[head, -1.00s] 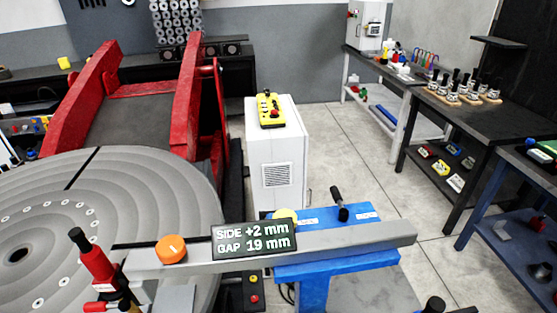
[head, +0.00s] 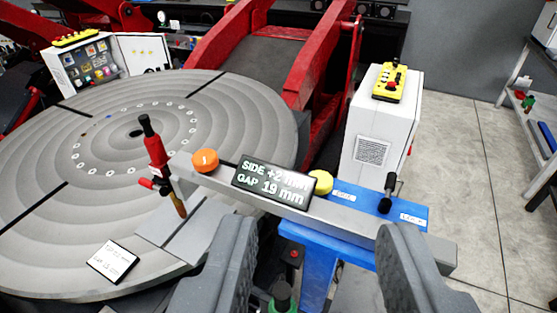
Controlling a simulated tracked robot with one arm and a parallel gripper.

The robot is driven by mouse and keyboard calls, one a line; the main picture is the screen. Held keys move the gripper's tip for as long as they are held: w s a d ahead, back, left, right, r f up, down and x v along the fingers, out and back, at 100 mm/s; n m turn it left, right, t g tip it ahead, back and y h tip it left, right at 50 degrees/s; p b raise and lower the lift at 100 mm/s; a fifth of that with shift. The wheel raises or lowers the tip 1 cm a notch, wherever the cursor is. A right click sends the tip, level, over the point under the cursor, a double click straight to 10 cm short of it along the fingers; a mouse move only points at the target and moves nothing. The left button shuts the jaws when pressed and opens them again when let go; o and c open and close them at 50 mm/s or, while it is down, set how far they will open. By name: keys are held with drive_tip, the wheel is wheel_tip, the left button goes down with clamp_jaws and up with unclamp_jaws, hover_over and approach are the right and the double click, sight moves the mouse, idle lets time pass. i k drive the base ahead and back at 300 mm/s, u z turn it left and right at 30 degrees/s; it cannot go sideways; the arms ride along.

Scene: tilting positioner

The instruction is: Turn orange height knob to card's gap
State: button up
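The orange knob (head: 205,160) sits on top of the grey bar (head: 330,217), near its left end. A black display (head: 274,187) beside it reads SIDE +2 mm, partly blurred, and GAP 19 mm. A white card (head: 113,262) lies on the round grey table (head: 60,215) at the lower left; its small print seems to show a side line and a gap line, too small to read surely. My gripper (head: 310,265) is at the bottom, its two dark fingers wide apart with nothing between them, nearer than the bar and away from the orange knob.
A yellow knob (head: 320,182) and a black-handled lever (head: 388,193) stand along the bar by a blue stand (head: 410,218). A red clamp (head: 153,150) rises left of the orange knob. A white cabinet (head: 380,135) carries a yellow control box (head: 397,82). Floor is clear at right.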

sight(205, 160)
drive_tip(key=z, duration=1.85)
drive_tip(key=k, duration=0.75)
drive_tip(key=u, duration=0.95)
drive_tip(key=i, duration=1)
